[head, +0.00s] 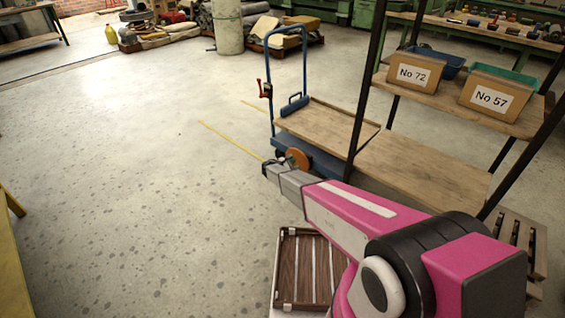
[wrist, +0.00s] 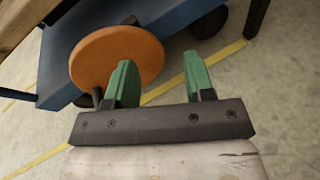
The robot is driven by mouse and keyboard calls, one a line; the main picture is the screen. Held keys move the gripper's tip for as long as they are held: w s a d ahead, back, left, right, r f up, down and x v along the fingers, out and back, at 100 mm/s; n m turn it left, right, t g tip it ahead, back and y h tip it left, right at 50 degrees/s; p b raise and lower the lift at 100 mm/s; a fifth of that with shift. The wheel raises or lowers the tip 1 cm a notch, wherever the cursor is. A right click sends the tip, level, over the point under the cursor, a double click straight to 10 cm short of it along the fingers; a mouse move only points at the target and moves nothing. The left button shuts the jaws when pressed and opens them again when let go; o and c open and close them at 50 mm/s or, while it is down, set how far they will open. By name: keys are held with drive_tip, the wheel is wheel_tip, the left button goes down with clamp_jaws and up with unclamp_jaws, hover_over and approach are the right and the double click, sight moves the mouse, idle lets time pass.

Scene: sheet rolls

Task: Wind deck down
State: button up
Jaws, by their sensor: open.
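A blue trolley (head: 322,160) with a wooden deck (head: 325,130) stands beside the shelf rack, the deck about level with the lower shelf. An orange disc-like wheel (head: 299,158) is at its near side; it also shows in the wrist view (wrist: 112,52). A dark peg (wrist: 97,97) shows at the wheel's lower edge. My gripper (head: 266,167) is just left of the wheel in the head view. In the wrist view its green fingers (wrist: 158,78) are apart with nothing between them; the left finger overlaps the wheel's lower right edge. I cannot tell whether they touch.
The rack (head: 425,165) holds boxes marked No 72 (head: 412,73) and No 57 (head: 492,98). A red lever (head: 264,89) is on the trolley's upright. Yellow lines (head: 230,138) mark the floor. A slatted brown tray (head: 305,268) is below my arm. Floor to the left is clear.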

drive_tip(key=w+a+f+n+t+y, duration=0.1)
drive_tip(key=w+a+f+n+t, duration=0.3)
drive_tip(key=a, duration=0.3)
drive_tip(key=w+a+f+n+t, duration=0.2)
drive_tip(key=a+f+n, duration=0.2)
drive_tip(key=a+f, duration=0.3)
drive_tip(key=x, duration=0.3)
drive_tip(key=r+x, duration=0.1)
drive_tip(key=x, duration=0.6)
drive_tip(key=shift+w+r, duration=0.2)
drive_tip(key=shift+r, duration=0.05)
clamp_jaws()
